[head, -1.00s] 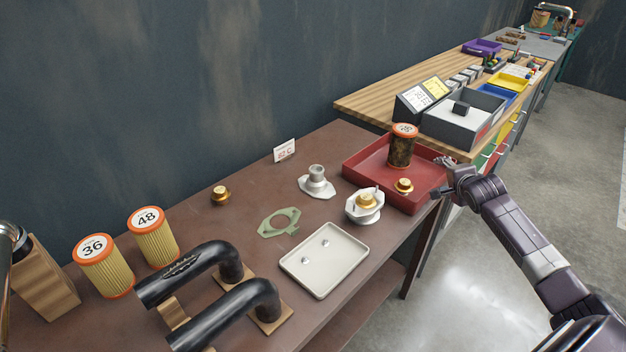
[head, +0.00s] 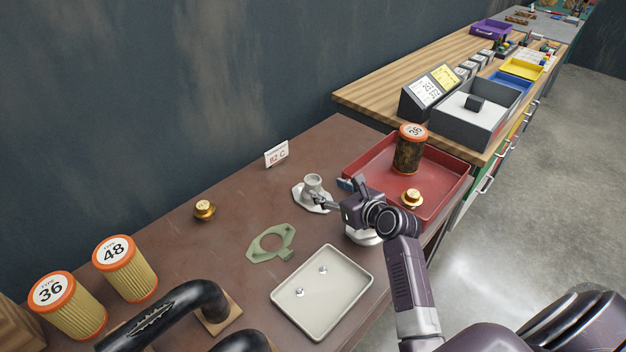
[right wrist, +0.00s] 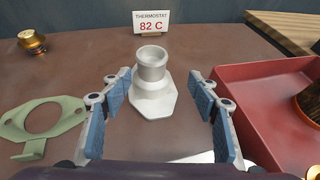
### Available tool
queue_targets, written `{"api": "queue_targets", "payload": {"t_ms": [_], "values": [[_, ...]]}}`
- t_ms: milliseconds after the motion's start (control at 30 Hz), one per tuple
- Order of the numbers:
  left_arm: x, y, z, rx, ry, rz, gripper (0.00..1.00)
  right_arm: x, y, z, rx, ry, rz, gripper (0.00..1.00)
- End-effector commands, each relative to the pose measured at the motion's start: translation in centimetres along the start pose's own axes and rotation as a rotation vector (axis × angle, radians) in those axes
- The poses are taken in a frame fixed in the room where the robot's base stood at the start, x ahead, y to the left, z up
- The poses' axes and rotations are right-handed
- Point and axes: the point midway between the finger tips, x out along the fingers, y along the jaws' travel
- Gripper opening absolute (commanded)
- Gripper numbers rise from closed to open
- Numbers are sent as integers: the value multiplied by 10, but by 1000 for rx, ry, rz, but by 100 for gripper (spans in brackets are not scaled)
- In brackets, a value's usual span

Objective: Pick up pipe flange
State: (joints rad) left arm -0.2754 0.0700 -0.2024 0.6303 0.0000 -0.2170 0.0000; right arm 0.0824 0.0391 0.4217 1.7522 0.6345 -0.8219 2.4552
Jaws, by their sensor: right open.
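The pale grey pipe flange (head: 310,196), a short round neck on a flat angular base, stands upright on the brown table. In the right wrist view the pipe flange (right wrist: 153,88) is centred ahead, between and slightly beyond my fingertips. My right gripper (head: 333,192) is open and empty, with blue-padded fingers spread either side of the line to the flange. In the head view it hides part of the base's right side. I see no contact. My left gripper is not in view.
A red tray (head: 447,181) with an orange-topped filter and a brass cap is close right. A white part (head: 362,238) sits partly hidden under my gripper. A green gasket (head: 268,245), a cream tray (head: 345,305) and a "82 C" sign (head: 276,153) are nearby.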

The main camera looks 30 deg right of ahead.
Motion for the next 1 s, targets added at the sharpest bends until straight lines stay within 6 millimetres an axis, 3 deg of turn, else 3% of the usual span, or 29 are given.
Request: {"api": "queue_targets", "payload": {"t_ms": [133,300,400,567,700,833,1000], "values": [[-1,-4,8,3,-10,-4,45,13,7,1,24,-5,9,55],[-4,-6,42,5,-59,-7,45,27,7,1,21,-4,8,55],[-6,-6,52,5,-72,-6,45,33,8,1,20,-2,8,55],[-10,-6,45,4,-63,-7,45,55,11,2,18,-1,8,55],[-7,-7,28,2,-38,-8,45,71,11,1,18,-4,7,55],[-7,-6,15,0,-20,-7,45,78,11,0,19,-3,7,55],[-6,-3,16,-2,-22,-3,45,79,11,0,19,-3,6,55]]}}
